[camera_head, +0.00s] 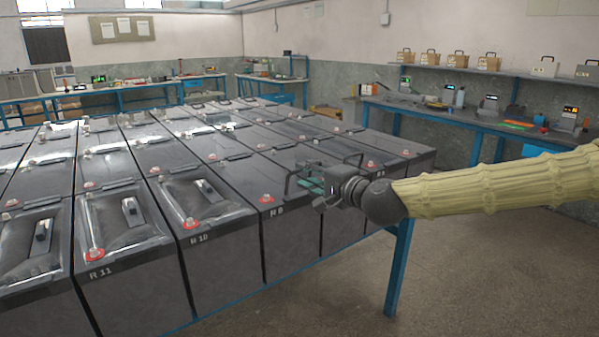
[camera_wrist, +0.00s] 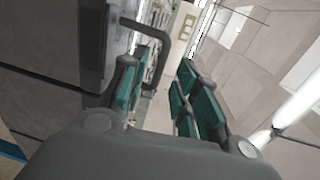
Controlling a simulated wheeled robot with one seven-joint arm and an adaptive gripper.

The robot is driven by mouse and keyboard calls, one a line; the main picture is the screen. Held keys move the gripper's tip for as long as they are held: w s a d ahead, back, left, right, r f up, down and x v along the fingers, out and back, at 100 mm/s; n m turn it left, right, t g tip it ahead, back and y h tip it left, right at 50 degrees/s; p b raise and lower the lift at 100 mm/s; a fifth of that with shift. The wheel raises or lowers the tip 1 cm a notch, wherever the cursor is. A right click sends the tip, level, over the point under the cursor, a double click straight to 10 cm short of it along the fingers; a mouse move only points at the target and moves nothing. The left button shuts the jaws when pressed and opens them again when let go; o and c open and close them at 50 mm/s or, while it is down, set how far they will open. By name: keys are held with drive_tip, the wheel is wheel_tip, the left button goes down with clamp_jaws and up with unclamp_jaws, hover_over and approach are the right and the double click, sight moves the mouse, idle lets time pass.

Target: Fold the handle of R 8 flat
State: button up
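My gripper (camera_head: 312,184) is over the near row of dark batteries, just right of the battery marked R 9 (camera_head: 277,210). The R 8 label is hidden behind my gripper and wrist. A dark raised handle (camera_head: 289,183) stands beside my fingers; I cannot tell for certain which battery it belongs to. Another raised handle (camera_head: 360,158) shows behind my gripper. In the wrist view, my gripper (camera_wrist: 160,88) is open with green pads and a clear gap. A dark bent handle (camera_wrist: 158,32) lies beyond the left finger; contact cannot be told.
Batteries R 10 (camera_head: 199,239) and R 11 (camera_head: 101,273) stand to the left, with red-ringed terminals on top. More battery rows lie behind. A blue-framed bench (camera_head: 470,115) with tools stands at the right wall. The floor (camera_head: 480,270) at the right front is clear.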

sight(301, 171)
drive_tip(key=shift+x, duration=2.2)
